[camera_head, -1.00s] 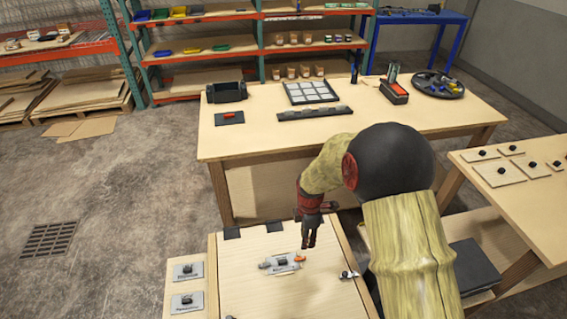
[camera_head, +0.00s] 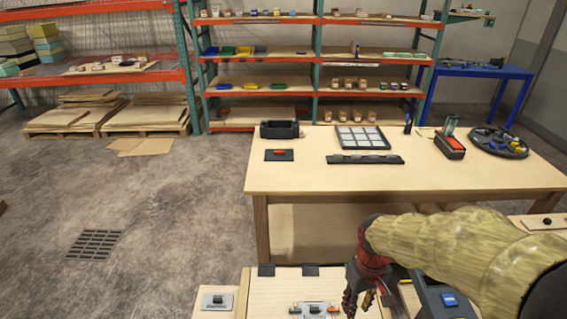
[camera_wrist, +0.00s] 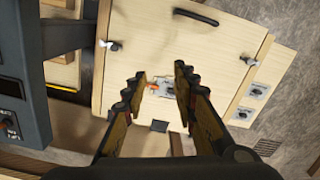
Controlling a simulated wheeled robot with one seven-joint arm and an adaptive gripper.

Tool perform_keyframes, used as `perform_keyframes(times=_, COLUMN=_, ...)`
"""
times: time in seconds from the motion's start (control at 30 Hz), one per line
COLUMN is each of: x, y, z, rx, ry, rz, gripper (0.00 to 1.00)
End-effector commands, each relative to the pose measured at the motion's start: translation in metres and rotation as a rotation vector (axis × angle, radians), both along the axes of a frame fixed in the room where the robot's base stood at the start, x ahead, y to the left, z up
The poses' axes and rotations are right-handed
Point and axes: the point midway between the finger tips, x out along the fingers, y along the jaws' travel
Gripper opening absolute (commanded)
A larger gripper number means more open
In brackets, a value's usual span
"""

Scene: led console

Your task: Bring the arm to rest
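My gripper (camera_head: 360,290) hangs low at the bottom of the head view, at the end of my arm, just right of a small switch plate (camera_head: 314,308) on the light wooden console panel. The wrist view shows my gripper (camera_wrist: 160,82) with its two fingers spread apart and nothing between them. Beyond the fingers lies the same console panel (camera_wrist: 205,45), with a black handle (camera_wrist: 196,17) and the switch plate (camera_wrist: 158,87) seen through the gap. The fingers look clear of the panel, though the exact distance cannot be told.
A wooden table (camera_head: 300,181) stands ahead with a black bin (camera_head: 280,129), a grid tray (camera_head: 361,138) and a round tray (camera_head: 499,142). Shelving (camera_head: 317,70) is behind it. A dark box (camera_head: 447,300) is close right of my gripper. The floor at left (camera_head: 130,200) is open.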

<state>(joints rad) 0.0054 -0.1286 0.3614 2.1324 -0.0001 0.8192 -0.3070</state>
Motion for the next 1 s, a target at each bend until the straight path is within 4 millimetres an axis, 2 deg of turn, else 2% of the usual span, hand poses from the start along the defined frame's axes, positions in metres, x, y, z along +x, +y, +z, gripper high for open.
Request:
perform_keyframes(times=0.03, x=-0.009, y=0.000, z=0.017, rx=-0.001, ry=-0.027, rz=-0.049, gripper=0.28)
perform_keyframes(times=0.2, x=-0.037, y=0.001, z=0.060, rx=0.002, ry=-0.106, rz=-0.195, gripper=0.28)
perform_keyframes(times=0.4, x=-0.068, y=0.001, z=0.103, rx=0.019, ry=-0.217, rz=-0.294, gripper=0.28)
perform_keyframes(times=0.6, x=-0.093, y=0.002, z=0.141, rx=0.041, ry=-0.355, rz=-0.305, gripper=0.28)
perform_keyframes(times=0.83, x=-0.104, y=0.002, z=0.180, rx=0.063, ry=-0.496, rz=-0.300, gripper=0.28)
perform_keyframes(times=1.0, x=-0.105, y=0.002, z=0.189, rx=0.067, ry=-0.529, rz=-0.298, gripper=0.28)
